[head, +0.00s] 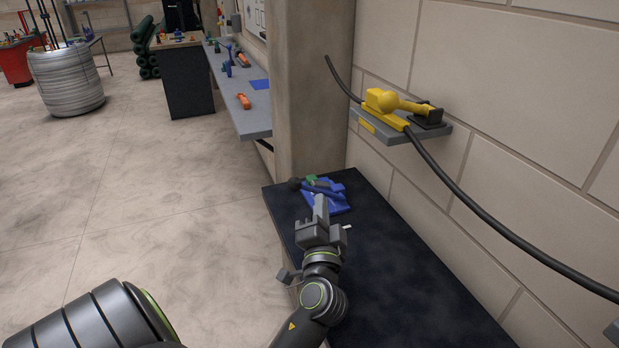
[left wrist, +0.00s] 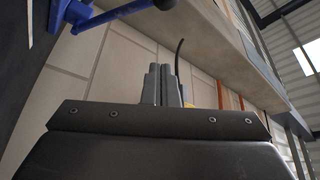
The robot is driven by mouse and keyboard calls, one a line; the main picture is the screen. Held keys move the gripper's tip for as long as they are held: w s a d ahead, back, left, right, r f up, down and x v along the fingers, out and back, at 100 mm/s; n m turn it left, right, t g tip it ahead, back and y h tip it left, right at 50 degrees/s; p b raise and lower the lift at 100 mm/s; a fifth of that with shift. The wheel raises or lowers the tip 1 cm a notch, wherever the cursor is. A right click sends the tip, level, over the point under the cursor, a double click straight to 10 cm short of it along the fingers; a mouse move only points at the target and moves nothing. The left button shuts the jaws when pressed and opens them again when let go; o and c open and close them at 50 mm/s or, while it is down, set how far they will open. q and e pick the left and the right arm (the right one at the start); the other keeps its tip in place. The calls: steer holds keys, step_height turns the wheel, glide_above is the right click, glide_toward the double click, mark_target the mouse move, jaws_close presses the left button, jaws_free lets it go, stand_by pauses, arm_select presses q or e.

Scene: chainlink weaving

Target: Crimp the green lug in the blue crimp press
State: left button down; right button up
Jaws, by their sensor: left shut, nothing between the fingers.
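The blue crimp press (head: 325,199) stands at the far end of the dark bench top in the head view. Its blue handle with a dark grip crosses the top of the left wrist view (left wrist: 112,14). The green lug (head: 311,179) shows as a small green patch at the press; whether it sits in the jaws I cannot tell. My left gripper (head: 320,205) is shut and empty, just in front of the press in the head view. Its closed fingers also show in the left wrist view (left wrist: 161,84). Whether it touches the press is unclear. My right gripper is out of view.
The dark bench top (head: 400,270) is clear in front of the press. A concrete pillar (head: 312,90) rises behind it. A wall shelf (head: 398,135) at right holds a yellow tool (head: 384,101), with a black cable running past. A grey bench (head: 240,117) stands farther back.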

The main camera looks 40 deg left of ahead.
arm_select(q)
step_height(320, 180, up, 3)
steer(key=p, duration=0.3)
glide_above(306, 186)
steer(key=w+d, duration=0.1)
steer(key=d, duration=0.2)
steer(key=s+f, duration=0.1)
steer(key=s+a+f, duration=0.1)
steer(key=s+f, duration=0.1)
steer(key=shift+a+p, duration=0.2)
steer(key=shift+p, duration=0.2)
steer(key=f+b, duration=0.1)
steer(key=s+f+b, duration=0.1)
steer(key=b, duration=0.1)
steer(key=f+b, duration=0.1)
steer(key=shift+s+a+f+b, duration=0.35)
steer(key=shift+a+b, duration=0.05)
steer(key=shift+r, duration=0.1)
steer(key=shift+s, duration=0.15)
